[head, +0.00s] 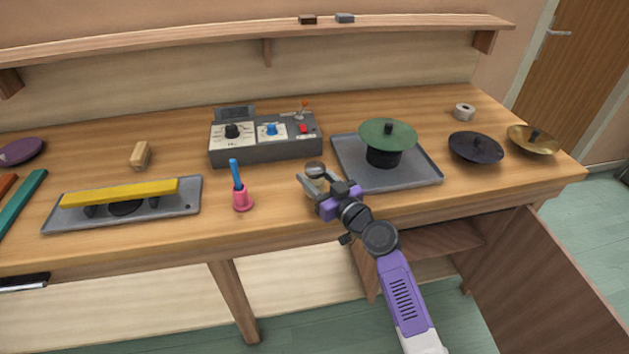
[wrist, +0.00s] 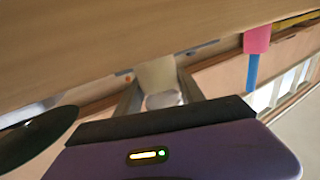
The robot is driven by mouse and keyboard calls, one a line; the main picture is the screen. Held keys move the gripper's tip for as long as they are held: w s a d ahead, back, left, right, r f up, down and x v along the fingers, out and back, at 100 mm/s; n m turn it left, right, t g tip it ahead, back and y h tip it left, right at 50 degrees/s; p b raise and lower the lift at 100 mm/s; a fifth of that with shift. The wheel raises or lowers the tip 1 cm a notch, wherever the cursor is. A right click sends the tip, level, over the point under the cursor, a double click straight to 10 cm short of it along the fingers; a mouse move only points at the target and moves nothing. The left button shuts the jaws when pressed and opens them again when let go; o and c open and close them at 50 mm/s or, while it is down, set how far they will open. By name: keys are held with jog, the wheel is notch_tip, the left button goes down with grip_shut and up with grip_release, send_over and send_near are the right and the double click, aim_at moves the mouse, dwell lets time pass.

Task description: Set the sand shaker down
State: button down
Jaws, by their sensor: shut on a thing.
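In the wrist view the shaker (wrist: 158,74) shows pale between the fingers of my gripper (wrist: 160,88), close to the bench surface. I cannot tell whether its base touches the wood. The fingers and wrist hide part of its lower body in the head view.
A grey control box (head: 265,150) stands behind the shaker. A pink holder with a blue stick (head: 242,199) is to the left. A grey tray (head: 420,178) with a green disc on a black stand (head: 388,134) is close on the right. Bare wood lies between holder and shaker.

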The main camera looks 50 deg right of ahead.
jog(key=shift+f, duration=0.2)
jog(key=c, duration=1.1)
grip_release()
jog(key=o, duration=0.4)
jog(key=shift+r+p, duration=0.1)
jog(key=shift+p, duration=0.3)
